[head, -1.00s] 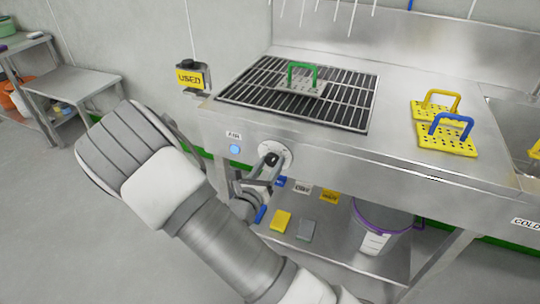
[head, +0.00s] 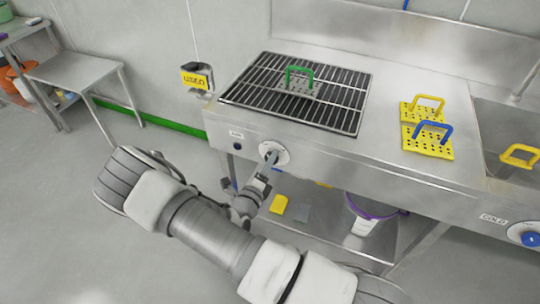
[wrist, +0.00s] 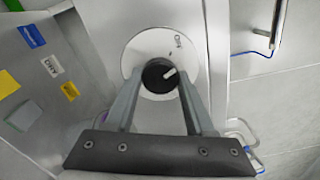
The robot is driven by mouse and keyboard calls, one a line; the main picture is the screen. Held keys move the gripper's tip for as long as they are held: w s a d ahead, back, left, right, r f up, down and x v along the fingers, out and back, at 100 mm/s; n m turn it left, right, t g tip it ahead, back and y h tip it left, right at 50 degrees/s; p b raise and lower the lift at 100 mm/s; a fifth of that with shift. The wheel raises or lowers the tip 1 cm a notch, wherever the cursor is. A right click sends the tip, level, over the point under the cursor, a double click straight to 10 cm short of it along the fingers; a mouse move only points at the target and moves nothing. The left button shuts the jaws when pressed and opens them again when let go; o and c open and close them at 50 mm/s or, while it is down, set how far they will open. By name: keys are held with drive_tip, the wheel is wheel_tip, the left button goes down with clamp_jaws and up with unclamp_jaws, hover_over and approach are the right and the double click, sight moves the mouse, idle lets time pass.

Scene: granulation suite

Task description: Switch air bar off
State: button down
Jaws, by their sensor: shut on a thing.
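The air bar's black knob (wrist: 157,76) sits on a round pale plate (head: 282,150) on the steel front panel, with its white pointer toward the upper right in the wrist view. My gripper (wrist: 159,80) is shut on the knob, one finger on each side. In the head view my gripper (head: 268,163) reaches up to the plate and hides much of the knob. A small round lamp (head: 237,146) under the label (head: 236,134) left of the plate is dark. No white streaks show above the grate (head: 300,92).
A green-handled perforated plate (head: 299,82) lies on the grate. Yellow plates with yellow and blue handles (head: 427,140) lie to the right, beside a sink. A USED sign (head: 195,79) stands at the left corner. A lower shelf (head: 330,228) holds a bucket (head: 365,215). The left floor is open.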

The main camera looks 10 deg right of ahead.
drive_tip(key=shift+n+p, duration=1)
drive_tip(key=shift+n, duration=0.9)
drive_tip(key=shift+c, duration=1.3)
unclamp_jaws()
drive_tip(key=shift+s+a, duration=0.1)
drive_tip(key=v, duration=1.7)
drive_tip(key=shift+r, duration=0.15)
